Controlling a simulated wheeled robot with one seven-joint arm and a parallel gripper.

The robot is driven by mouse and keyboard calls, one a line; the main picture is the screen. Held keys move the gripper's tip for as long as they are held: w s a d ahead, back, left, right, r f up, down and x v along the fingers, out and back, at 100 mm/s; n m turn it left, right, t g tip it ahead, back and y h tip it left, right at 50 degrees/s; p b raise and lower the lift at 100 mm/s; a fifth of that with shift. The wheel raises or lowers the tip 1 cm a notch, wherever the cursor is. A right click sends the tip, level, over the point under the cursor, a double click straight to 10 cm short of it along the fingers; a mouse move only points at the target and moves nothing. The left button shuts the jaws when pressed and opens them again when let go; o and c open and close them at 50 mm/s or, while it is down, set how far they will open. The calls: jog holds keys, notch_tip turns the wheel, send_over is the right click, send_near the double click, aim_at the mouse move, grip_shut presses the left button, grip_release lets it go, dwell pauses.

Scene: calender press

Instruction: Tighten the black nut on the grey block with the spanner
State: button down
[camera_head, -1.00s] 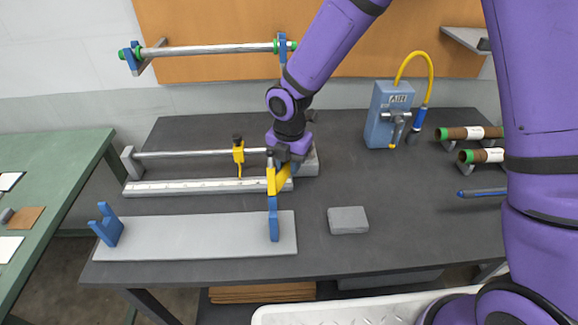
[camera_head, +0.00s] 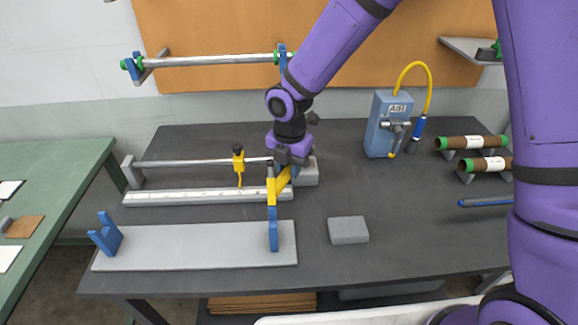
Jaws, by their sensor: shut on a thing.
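My gripper (camera_head: 291,158) is low over the table, beside a grey block (camera_head: 309,174) at the right end of the metal rod. It is shut on a slanting yellow tool (camera_head: 283,180), small in the picture, which may be the spanner. The tool's lower end overlaps the yellow top of a blue upright; I cannot tell whether they touch. The black nut cannot be made out; the gripper covers the block's left part. A separate loose grey block (camera_head: 348,230) lies flat on the table.
The blue upright (camera_head: 273,236) and a blue V-shaped stand (camera_head: 106,236) rise from a pale plate (camera_head: 190,247). A yellow slider (camera_head: 239,164) sits on the rod. A blue box (camera_head: 386,135) with a yellow hose, brown rolls (camera_head: 473,142) and a blue-handled thing (camera_head: 485,202) are right.

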jog(key=d+r+n, duration=0.2)
jog(key=d+n, duration=0.9)
jog(key=n, duration=0.2)
jog(key=shift+w+f, duration=0.15)
jog(key=shift+f, duration=1.55)
jog(key=shift+w+f, duration=0.15)
jog(key=shift+f, duration=1.65)
jog(key=shift+s+a+m, duration=0.35)
jog(key=shift+a+m, duration=0.35)
jog(key=shift+m, duration=0.2)
jog(key=shift+s+a+m, duration=0.35)
jog(key=shift+a+m, duration=0.3)
jog(key=shift+m, duration=0.25)
jog(key=shift+s+a+m, duration=0.2)
jog(key=shift+a+m, duration=1.9)
jog(key=shift+m, duration=0.2)
jog(key=shift+d, duration=0.1)
jog(key=shift+d+n, duration=0.55)
jog(key=shift+n, duration=0.15)
